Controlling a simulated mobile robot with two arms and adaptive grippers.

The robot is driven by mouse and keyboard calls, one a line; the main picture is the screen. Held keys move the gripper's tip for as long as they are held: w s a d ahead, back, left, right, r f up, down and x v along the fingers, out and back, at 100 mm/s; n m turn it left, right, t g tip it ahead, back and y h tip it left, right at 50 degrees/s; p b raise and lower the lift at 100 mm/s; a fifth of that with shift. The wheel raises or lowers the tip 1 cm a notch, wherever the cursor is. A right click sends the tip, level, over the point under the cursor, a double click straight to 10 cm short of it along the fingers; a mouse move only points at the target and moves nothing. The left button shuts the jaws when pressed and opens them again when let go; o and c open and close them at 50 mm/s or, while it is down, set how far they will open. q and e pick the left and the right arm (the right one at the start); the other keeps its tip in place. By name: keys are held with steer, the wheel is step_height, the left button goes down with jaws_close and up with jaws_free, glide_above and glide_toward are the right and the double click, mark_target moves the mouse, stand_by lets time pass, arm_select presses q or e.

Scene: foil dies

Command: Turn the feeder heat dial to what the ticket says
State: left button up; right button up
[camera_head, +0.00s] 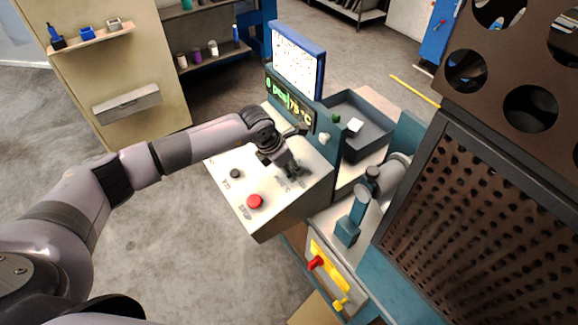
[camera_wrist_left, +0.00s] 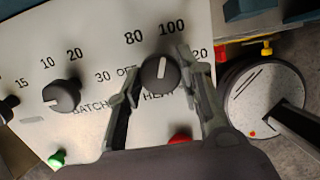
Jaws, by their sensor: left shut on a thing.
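The feeder heat dial (camera_wrist_left: 160,73) is a round black knob with a white pointer line, above the partly covered word HEAT. Its pointer aims upward in the left wrist view, between 80 and 100 and closer to 100. My left gripper (camera_head: 290,172) is shut on the heat dial, with one finger on each side; the fingers also show in the left wrist view (camera_wrist_left: 158,88). The dial is mostly hidden in the head view. The ticket may be the white sheet in the blue-framed board (camera_head: 297,62); its writing is too small to read. My right gripper is out of view.
A black batch dial (camera_wrist_left: 61,95) sits left of the heat dial. A red button (camera_head: 255,201) is on the same sloping panel. A dark display (camera_head: 289,98) behind seems to read 75 °C. A grey bin (camera_head: 378,135) and a perforated brown cabinet (camera_head: 480,220) stand right.

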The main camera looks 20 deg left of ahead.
arm_select(q)
steer(key=shift+f+m+b, duration=0.2)
steer(key=shift+m+b, duration=0.3)
steer(key=shift+b, duration=0.35)
steer(key=shift+r+m, duration=0.2)
steer(key=shift+m, duration=0.1)
steer(key=o, duration=1.2)
steer(key=shift+c, duration=0.2)
steer(key=v, duration=1.2)
